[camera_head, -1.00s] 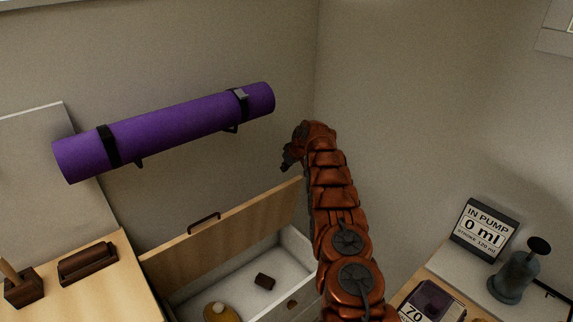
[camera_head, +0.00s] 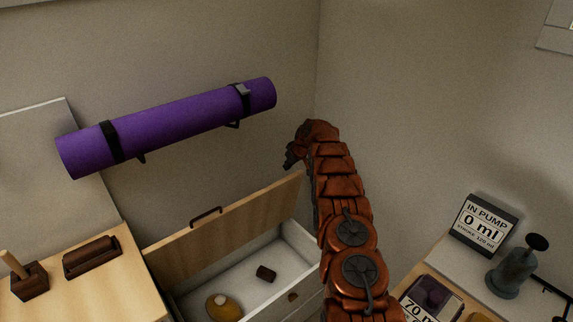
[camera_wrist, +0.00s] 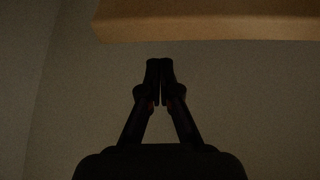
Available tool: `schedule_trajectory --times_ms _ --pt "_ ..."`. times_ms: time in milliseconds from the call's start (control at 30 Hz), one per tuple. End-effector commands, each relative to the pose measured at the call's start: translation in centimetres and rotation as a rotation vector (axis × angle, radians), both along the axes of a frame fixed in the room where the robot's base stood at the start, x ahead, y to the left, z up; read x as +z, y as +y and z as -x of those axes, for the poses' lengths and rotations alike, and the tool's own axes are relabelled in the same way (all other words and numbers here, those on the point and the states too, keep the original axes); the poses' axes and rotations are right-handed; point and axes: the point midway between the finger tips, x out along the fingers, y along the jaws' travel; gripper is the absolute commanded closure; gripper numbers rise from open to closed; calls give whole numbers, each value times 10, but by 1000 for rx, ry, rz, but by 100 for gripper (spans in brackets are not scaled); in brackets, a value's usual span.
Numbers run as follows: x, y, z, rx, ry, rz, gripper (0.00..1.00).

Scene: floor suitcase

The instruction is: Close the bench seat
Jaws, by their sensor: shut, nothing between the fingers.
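The bench seat is a wooden lid (camera_head: 236,230) standing raised, with a dark handle (camera_head: 206,216) near its top edge. Below it the white bench box (camera_head: 290,256) is open. Inside lie a small dark brown block (camera_head: 266,273) and a yellowish round item (camera_head: 223,307). My gripper (camera_head: 290,158) is above and behind the lid's right end, apart from it in the head view. In the wrist view my gripper (camera_wrist: 160,62) is shut and empty, its fingertips together. A wooden edge, likely the lid (camera_wrist: 210,24), crosses the top of that view.
A purple rolled mat (camera_head: 170,127) hangs on the wall in black straps. A wooden counter (camera_head: 105,285) with brown items is at left. At right, a pump sign (camera_head: 484,225) and a grey pump (camera_head: 512,272) stand on another surface.

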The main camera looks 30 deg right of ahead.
Motion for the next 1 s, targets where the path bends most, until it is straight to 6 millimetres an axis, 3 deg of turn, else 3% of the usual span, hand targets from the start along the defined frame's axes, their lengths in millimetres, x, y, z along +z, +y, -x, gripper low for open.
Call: schedule_trajectory --times_ms 500,1000 --pt "-4 -4 22 -1 0 0 100" --pt "-6 -5 24 -1 -1 1 100"
